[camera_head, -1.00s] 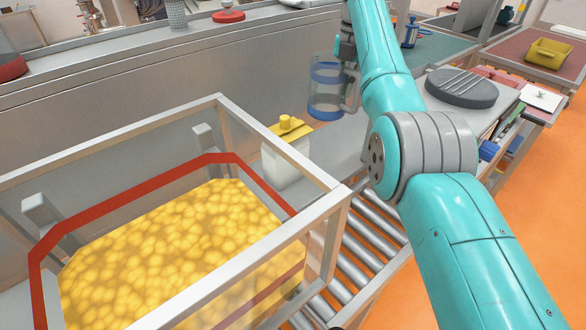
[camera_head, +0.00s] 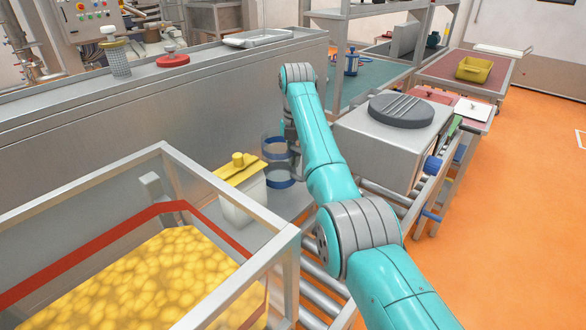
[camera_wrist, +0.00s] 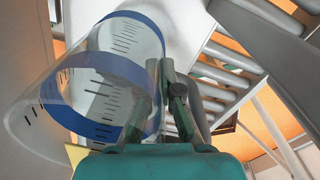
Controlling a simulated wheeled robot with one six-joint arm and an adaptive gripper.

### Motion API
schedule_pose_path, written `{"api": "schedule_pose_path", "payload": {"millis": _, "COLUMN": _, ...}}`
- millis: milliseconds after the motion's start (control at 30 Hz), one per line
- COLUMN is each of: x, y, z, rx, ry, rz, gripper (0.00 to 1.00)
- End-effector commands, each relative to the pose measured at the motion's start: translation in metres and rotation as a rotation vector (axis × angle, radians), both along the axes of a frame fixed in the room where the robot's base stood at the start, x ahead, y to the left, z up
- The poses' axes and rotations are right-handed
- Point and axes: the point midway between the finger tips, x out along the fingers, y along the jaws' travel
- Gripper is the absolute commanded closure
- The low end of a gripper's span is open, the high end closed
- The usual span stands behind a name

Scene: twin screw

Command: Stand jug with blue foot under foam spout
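The clear jug (camera_head: 277,162) has a blue foot and a blue band near its top. It looks upright over the grey surface, just right of the white container; I cannot tell whether its foot touches. In the wrist view the jug (camera_wrist: 100,75) fills the upper left, with black graduation marks on its wall. My gripper (camera_wrist: 170,85) has its fingers closed around the jug's handle. In the head view my gripper (camera_head: 292,150) is at the jug's right side, partly hidden by my arm. I cannot make out a foam spout in either view.
A white container with a yellow lid (camera_head: 240,190) stands close left of the jug. A framed bin (camera_head: 165,155) of yellow pieces is at the front left. A grey box with a round dark top (camera_head: 400,112) and a roller conveyor (camera_head: 318,290) lie to the right.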

Motion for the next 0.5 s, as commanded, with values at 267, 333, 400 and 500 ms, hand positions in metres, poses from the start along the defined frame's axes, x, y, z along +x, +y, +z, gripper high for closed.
{"api": "schedule_pose_path", "payload": {"millis": 267, "x": 0.000, "y": 0.000, "z": -0.032, "rx": 0.000, "ry": 0.001, "rz": 0.000, "gripper": 1.00}}
{"api": "schedule_pose_path", "payload": {"millis": 333, "x": 0.000, "y": 0.000, "z": -0.033, "rx": 0.000, "ry": 0.000, "rz": 0.000, "gripper": 1.00}}
{"api": "schedule_pose_path", "payload": {"millis": 400, "x": 0.000, "y": 0.000, "z": -0.032, "rx": 0.000, "ry": 0.000, "rz": 0.000, "gripper": 1.00}}
{"api": "schedule_pose_path", "payload": {"millis": 500, "x": 0.000, "y": 0.000, "z": -0.033, "rx": 0.000, "ry": 0.000, "rz": 0.000, "gripper": 1.00}}
